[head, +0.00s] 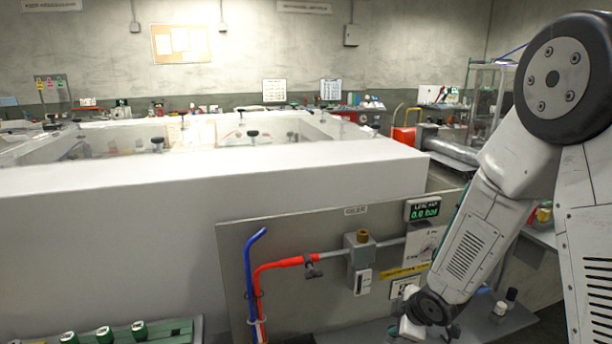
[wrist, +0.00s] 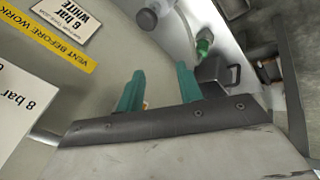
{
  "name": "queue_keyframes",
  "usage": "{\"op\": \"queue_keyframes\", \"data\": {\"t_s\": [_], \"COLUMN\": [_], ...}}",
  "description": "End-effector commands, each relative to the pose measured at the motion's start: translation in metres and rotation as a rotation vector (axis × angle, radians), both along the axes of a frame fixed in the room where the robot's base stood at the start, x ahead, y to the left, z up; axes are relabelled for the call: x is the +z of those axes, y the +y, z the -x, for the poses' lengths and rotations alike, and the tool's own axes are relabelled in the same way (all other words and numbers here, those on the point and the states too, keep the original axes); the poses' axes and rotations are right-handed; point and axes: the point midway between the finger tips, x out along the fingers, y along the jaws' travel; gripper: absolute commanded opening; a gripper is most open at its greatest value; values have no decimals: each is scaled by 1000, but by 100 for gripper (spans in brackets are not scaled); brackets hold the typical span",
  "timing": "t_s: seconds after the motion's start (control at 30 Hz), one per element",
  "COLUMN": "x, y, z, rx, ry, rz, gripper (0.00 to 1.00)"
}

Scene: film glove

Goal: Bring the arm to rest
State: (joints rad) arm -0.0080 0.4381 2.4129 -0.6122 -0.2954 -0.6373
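My arm (head: 475,240) comes down from the right side of the head view, bent, with its wrist low in front of the grey panel (head: 330,305). In the wrist view my gripper (wrist: 158,88) shows two teal fingers standing well apart. No held object shows between them; a small tan patch lies behind, by the left finger's base. The fingertips are not clear in the head view.
The panel carries a red pipe (head: 285,264), a blue hose (head: 248,270), a valve block (head: 360,262) and a green-lit display (head: 422,210). A large white-walled enclosure (head: 120,215) stands behind. A green rack (head: 170,332) holds several green-and-white pieces at bottom left.

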Motion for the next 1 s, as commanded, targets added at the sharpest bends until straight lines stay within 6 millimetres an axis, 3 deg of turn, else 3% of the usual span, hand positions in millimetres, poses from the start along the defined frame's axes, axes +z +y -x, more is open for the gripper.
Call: {"op": "queue_keyframes", "data": {"t_s": [0.1, 0.2, 0.33, 0.5, 0.7, 0.83, 1.0], "x": [36, 69, 111, 165, 220, 247, 270], "y": [-34, -55, -68, -67, -52, -43, -39], "z": [28, 63, 113, 181, 252, 284, 297], "rx": [-268, -499, -762, -1032, -1225, -1260, -1244], "ry": [135, 245, 369, 502, 606, 613, 525], "rz": [48, 66, 64, 27, -51, -122, -213], "gripper": [36, 36, 36, 36, 36, 36, 36]}}
